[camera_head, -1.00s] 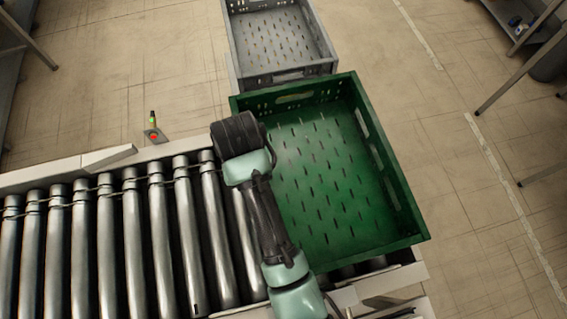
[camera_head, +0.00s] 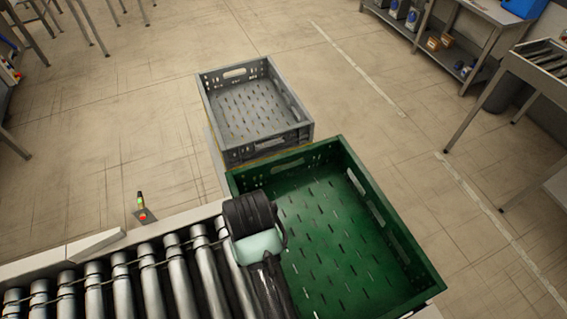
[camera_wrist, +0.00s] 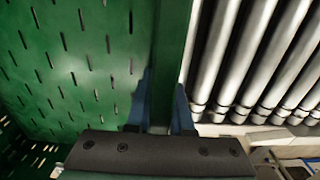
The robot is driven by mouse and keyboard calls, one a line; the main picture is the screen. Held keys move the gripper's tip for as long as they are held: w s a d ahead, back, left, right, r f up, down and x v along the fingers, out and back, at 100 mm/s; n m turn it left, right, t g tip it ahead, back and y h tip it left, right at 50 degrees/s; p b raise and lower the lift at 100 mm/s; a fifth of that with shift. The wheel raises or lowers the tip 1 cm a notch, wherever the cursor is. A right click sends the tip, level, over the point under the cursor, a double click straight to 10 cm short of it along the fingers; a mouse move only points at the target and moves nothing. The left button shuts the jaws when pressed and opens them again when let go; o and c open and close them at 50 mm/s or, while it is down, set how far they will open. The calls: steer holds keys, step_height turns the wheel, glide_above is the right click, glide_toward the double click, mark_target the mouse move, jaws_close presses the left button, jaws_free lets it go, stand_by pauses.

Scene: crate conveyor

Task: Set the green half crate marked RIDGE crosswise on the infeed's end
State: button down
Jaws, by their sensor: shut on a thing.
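The green crate (camera_head: 335,255) is at the right end of the infeed roller conveyor (camera_head: 130,275), open side up and empty. In the head view my wrist hides the fingers and part of the left wall. I cannot tell whether the crate's underside touches the rollers.
A grey crate (camera_head: 300,134), empty, stands just beyond the green crate's far side. A small device with red and green lights (camera_head: 141,208) is beside the conveyor's far rail (camera_head: 95,246). Benches and shelving (camera_head: 450,60) stand at the right back. Open floor lies between.

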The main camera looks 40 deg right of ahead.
step_height(320, 180, down, 10)
steer(key=shift+w+r+p, duration=0.1)
steer(key=shift+p, duration=0.5)
steer(key=c, duration=0.8)
jaws_free()
steer(key=shift+a+f, duration=0.1)
steer(key=shift+f, duration=0.1)
step_height(320, 180, up, 12)
steer(key=shift+r+b, duration=0.2)
steer(key=shift+b, duration=0.2)
